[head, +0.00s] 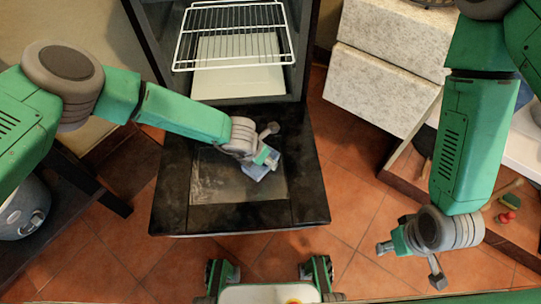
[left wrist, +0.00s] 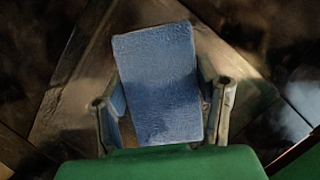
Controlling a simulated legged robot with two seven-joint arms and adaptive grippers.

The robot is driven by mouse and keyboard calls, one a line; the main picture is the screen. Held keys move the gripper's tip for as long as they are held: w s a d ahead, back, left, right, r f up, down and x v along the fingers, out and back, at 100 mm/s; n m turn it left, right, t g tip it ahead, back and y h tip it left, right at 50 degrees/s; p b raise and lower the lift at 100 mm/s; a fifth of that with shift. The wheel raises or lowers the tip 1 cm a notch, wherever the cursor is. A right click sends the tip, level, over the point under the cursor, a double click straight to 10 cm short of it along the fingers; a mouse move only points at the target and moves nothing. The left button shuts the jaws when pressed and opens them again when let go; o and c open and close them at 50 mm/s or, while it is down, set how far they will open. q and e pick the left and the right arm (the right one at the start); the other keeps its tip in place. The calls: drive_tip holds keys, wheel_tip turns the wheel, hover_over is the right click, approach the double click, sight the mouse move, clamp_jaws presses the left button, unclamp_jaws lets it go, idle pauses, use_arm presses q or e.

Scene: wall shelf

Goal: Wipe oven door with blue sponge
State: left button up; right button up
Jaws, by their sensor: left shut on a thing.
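The oven door (head: 308,190) is folded down flat, with a dark frame around a glass panel. The panel has pale, smeary marks, mostly on its left part. My left gripper (head: 264,156) is over the right half of the panel, shut on the blue sponge (head: 257,170). In the left wrist view the sponge (left wrist: 160,85) sits between the two fingers of the left gripper (left wrist: 163,105). The sponge is at or just above the glass; I cannot tell whether it touches. My right gripper (head: 411,265) is open and empty above the tiled floor at the lower right.
The open oven behind the door holds a wire rack (head: 230,40) and a pale tray (head: 238,66). Stone-like pale blocks (head: 385,65) stand to the right. A wooden shelf (head: 470,208) with small items is at far right. A pot (head: 22,208) stands at far left. Terracotta floor (head: 345,215) is free around the door.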

use_arm(q)
drive_tip(key=shift+a, duration=1)
drive_tip(key=shift+a+f+p, duration=0.1)
drive_tip(key=shift+a+p, duration=0.45)
drive_tip(key=shift+s+a+f, duration=0.1)
drive_tip(key=shift+a, duration=0.25)
use_arm(e)
drive_tip(key=shift+a+r, duration=0.1)
drive_tip(key=shift+r, duration=0.65)
